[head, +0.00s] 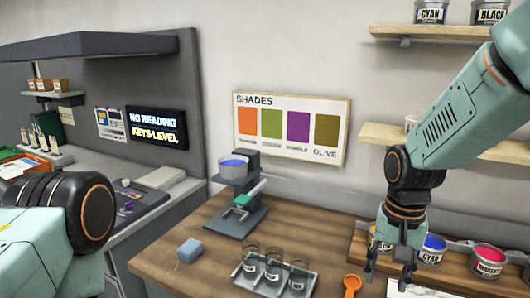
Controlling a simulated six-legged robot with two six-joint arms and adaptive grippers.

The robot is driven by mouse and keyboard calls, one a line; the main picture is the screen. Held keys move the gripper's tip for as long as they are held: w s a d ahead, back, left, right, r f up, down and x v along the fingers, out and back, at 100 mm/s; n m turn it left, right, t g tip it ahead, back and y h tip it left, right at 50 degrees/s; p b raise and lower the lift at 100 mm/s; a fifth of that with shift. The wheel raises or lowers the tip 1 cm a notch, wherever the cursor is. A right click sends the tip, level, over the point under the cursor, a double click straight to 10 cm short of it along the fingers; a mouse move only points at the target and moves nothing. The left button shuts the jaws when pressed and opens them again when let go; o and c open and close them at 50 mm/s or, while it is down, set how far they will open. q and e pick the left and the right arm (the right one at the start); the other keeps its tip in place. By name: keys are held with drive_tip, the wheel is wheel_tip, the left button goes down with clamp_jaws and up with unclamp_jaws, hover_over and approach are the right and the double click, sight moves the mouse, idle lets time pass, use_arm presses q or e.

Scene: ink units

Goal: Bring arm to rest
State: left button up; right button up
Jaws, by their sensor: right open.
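My right gripper (403,270) hangs pointing down over the right part of the wooden table (165,262), in front of a wooden rack of ink tins. Its fingers are apart and I see nothing held between them. My right arm comes in from the upper right. My left arm shows at the lower left only as a teal link and a dark joint; its gripper is out of the picture.
A metal tray (265,290) with glass jars stands at the front, near an orange scoop (351,282). A blue block (189,250) lies left of it. A stand holds a cup of blue ink (234,166). Tins (487,261) sit close beside my right gripper. Shelves hang above.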

drive_tip(key=shift+n, duration=0.6)
drive_tip(key=s+f+b, duration=0.1)
drive_tip(key=f, duration=0.4)
drive_tip(key=s+f+b, duration=0.1)
drive_tip(key=f+b, duration=0.1)
drive_tip(key=f, duration=0.4)
drive_tip(key=s+f+b, duration=0.1)
drive_tip(key=f+b, duration=0.1)
drive_tip(key=f, duration=0.3)
drive_tip(key=shift+s+a+f, duration=0.15)
drive_tip(key=shift+s+a, duration=0.1)
drive_tip(key=shift+s, duration=0.05)
use_arm(q)
wheel_tip(320, 180, down, 20)
drive_tip(key=b, duration=1.4)
drive_tip(key=shift+b, duration=0.4)
use_arm(e)
drive_tip(key=s+f+n, duration=0.1)
drive_tip(key=s+f, duration=1.1)
drive_tip(key=f, duration=0.3)
drive_tip(key=s+f+n, duration=0.2)
drive_tip(key=s+f, duration=1.1)
drive_tip(key=f, duration=0.2)
drive_tip(key=shift+f, duration=0.25)
use_arm(q)
drive_tip(key=shift+s+r, duration=0.1)
drive_tip(key=shift+s, duration=0.05)
use_arm(e)
drive_tip(key=shift+s+d, duration=0.1)
drive_tip(key=shift+s, duration=0.15)
